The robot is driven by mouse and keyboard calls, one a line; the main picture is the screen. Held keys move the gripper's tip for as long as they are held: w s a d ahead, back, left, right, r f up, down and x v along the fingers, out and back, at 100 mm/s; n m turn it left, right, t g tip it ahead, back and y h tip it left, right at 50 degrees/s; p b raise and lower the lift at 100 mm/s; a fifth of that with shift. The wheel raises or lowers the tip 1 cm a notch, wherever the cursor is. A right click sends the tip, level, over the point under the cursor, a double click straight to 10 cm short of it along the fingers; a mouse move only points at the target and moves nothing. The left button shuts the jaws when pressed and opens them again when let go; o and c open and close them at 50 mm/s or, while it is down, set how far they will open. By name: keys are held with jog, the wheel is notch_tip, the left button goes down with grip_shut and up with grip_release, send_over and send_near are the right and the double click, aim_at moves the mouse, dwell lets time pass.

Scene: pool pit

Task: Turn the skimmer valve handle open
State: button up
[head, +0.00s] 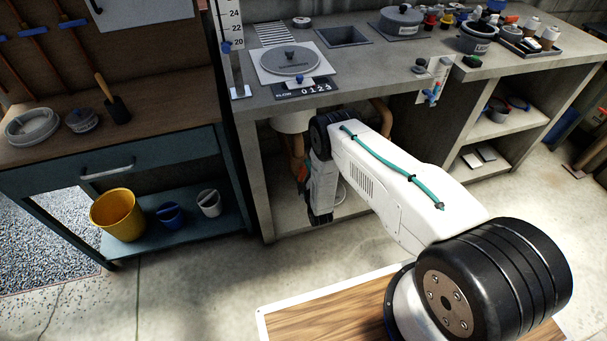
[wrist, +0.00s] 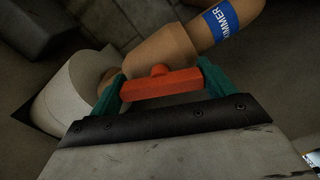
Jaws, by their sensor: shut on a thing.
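The skimmer valve handle is a red-orange bar (wrist: 160,84) on a tan valve body (wrist: 160,48). A blue label reading "...IMMER" (wrist: 230,20) is on the tan pipe beside it, its first letters cut off. In the wrist view my gripper (wrist: 162,74) has a green finger at each end of the bar and is shut on it. The bar lies nearly level across that picture, slightly tilted. In the head view my arm reaches under the counter, and the handle is mostly hidden behind it.
A pale round vessel (wrist: 68,92) stands close left of the handle. The counter (head: 258,98) with the skimmer lid (head: 290,60) overhangs my arm. A blue bench (head: 60,175) with a yellow bucket (head: 118,215) stands left. The floor (head: 200,285) in front is clear.

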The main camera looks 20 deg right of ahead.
jog(key=o, duration=0.9)
jog(key=shift+a, duration=0.1)
jog(key=s, duration=0.8)
